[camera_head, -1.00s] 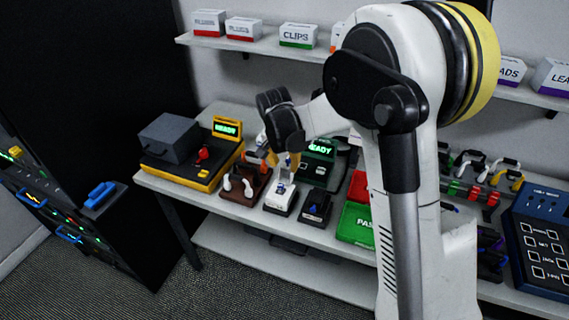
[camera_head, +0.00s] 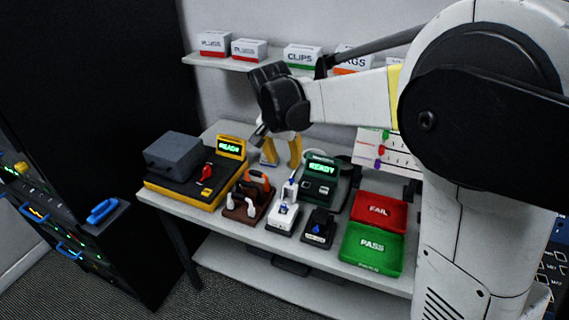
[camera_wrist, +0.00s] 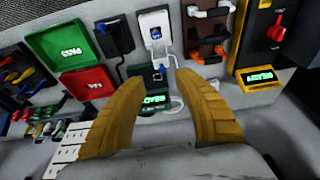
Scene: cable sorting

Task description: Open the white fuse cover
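The white fuse unit (camera_head: 283,217) sits on the bench between a brown rack and a small black unit. A narrow white piece with a blue detail (camera_head: 290,188) stands upright at its back; it looks like the raised cover. In the wrist view the white unit (camera_wrist: 153,22) lies beyond my fingertips, with the upright piece (camera_wrist: 160,52) on its near side. My gripper (camera_head: 282,155) is open and empty, above and behind the unit, apart from it. Its two yellow fingers spread wide in the wrist view (camera_wrist: 157,80).
A green tester (camera_head: 321,177) reading READY stands behind the small black unit (camera_head: 319,228). The brown rack (camera_head: 246,200) and yellow-black station (camera_head: 196,182) are to the left. Red FAIL (camera_head: 380,210) and green PASS (camera_head: 372,248) trays are to the right. A shelf with boxes is above.

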